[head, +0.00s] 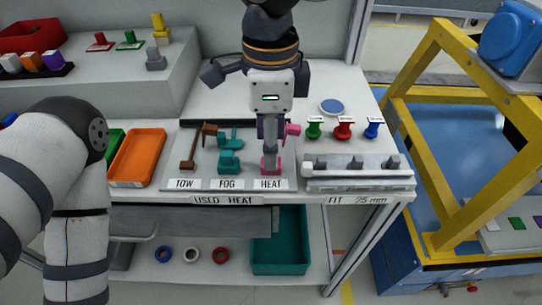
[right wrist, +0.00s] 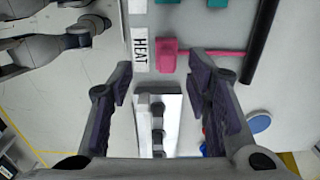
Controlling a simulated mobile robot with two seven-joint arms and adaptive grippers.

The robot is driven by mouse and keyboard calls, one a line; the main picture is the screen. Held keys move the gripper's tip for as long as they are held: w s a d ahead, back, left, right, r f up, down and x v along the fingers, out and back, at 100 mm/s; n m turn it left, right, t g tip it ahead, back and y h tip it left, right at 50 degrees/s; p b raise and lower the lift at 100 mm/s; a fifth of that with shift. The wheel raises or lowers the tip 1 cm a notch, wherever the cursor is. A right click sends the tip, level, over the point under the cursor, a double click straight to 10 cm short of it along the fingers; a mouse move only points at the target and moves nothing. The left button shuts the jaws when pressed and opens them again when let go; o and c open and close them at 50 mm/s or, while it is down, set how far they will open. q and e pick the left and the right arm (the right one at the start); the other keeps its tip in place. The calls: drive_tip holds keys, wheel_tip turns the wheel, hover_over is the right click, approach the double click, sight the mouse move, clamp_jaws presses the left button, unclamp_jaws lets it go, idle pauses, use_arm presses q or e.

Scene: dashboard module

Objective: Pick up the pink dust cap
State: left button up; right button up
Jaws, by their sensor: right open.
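The pink dust cap (head: 271,164) sits behind the HEAT label on the worktop. A pink arm-like part (head: 292,130) shows behind it at upper right. My right gripper (head: 269,150) comes down from above at the cap and partly hides it in the head view. In the right wrist view, its two fingers (right wrist: 160,78) are apart with nothing between the tips. The cap's pink block (right wrist: 167,55) and bar (right wrist: 215,53) lie just beyond the fingertips. My left arm hangs at the left. A grey part near its end shows under the worktop, too unclear to read its jaws.
A teal cap (head: 229,162) and brown cap (head: 187,164) stand left of the pink one. A grey rail fixture (head: 358,170) is close on the right, with green, red and blue pegs (head: 343,130) behind it. An orange tray (head: 138,155) is at left.

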drive_tip(key=f, duration=0.5)
drive_tip(key=shift+w+f, duration=0.1)
drive_tip(key=shift+w, duration=0.25)
drive_tip(key=c, duration=0.8)
use_arm(q)
drive_tip(key=shift+s+f, duration=0.1)
drive_tip(key=shift+f, duration=0.1)
use_arm(e)
drive_tip(key=shift+c, duration=0.2)
wheel_tip(320, 180, up, 3)
drive_tip(key=shift+a, duration=0.1)
use_arm(q)
drive_tip(key=shift+t, duration=0.7)
drive_tip(key=w+r+p, duration=0.2)
drive_tip(key=w+r, duration=0.1)
drive_tip(key=shift+w+r, duration=0.25)
drive_tip(key=shift+w, duration=0.05)
use_arm(e)
drive_tip(key=s+a+r, duration=0.3)
drive_tip(key=s+r, duration=0.7)
drive_tip(key=s, duration=0.3)
drive_tip(key=shift+s, duration=0.35)
